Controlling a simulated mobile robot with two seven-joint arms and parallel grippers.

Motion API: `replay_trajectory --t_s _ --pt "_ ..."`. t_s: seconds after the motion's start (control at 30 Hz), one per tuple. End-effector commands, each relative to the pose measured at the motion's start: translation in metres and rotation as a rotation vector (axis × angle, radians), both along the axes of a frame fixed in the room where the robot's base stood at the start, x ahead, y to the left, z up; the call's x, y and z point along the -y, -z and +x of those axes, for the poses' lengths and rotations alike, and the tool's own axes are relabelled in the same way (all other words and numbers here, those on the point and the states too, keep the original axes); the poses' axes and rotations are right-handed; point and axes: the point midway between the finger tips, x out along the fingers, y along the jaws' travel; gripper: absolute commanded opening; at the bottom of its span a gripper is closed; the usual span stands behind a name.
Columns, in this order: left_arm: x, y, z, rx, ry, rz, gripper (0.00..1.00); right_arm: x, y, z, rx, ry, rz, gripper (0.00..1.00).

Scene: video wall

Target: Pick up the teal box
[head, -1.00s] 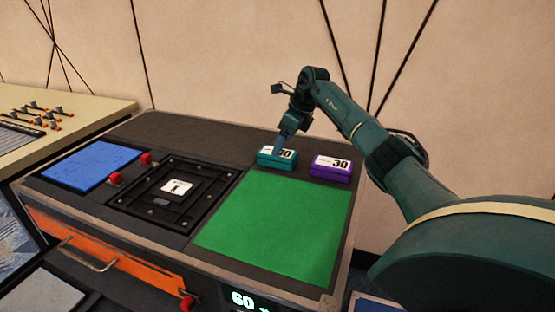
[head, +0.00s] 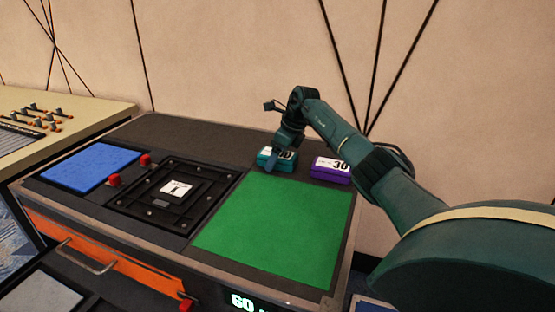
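The teal box (head: 264,157) sits on the dark table top at the back edge of the green mat. It has a white label on top, partly covered by my gripper. My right arm comes in from the right, and its gripper (head: 273,164) is lowered at the teal box, with a finger in front of the box's near face. I cannot tell whether the fingers are open or closed on the box. My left gripper is not in view.
A purple box (head: 331,169) marked 30 stands just right of the teal box, under my arm. The green mat (head: 275,230) is clear. A black framed fixture (head: 160,219), red knobs and a blue mat (head: 92,166) lie to the left.

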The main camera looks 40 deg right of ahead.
Motion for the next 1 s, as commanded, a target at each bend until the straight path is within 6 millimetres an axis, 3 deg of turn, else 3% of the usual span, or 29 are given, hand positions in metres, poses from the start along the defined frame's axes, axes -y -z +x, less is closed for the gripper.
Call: replay_trajectory --t_s 0.37,1.0 --pt "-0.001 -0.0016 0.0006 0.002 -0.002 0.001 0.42 0.0002 0.0016 -0.0001 0.0 0.001 0.0 0.77" --pt "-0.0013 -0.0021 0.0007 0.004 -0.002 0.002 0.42 0.0 0.0015 0.0 0.001 0.0 0.0 0.25"
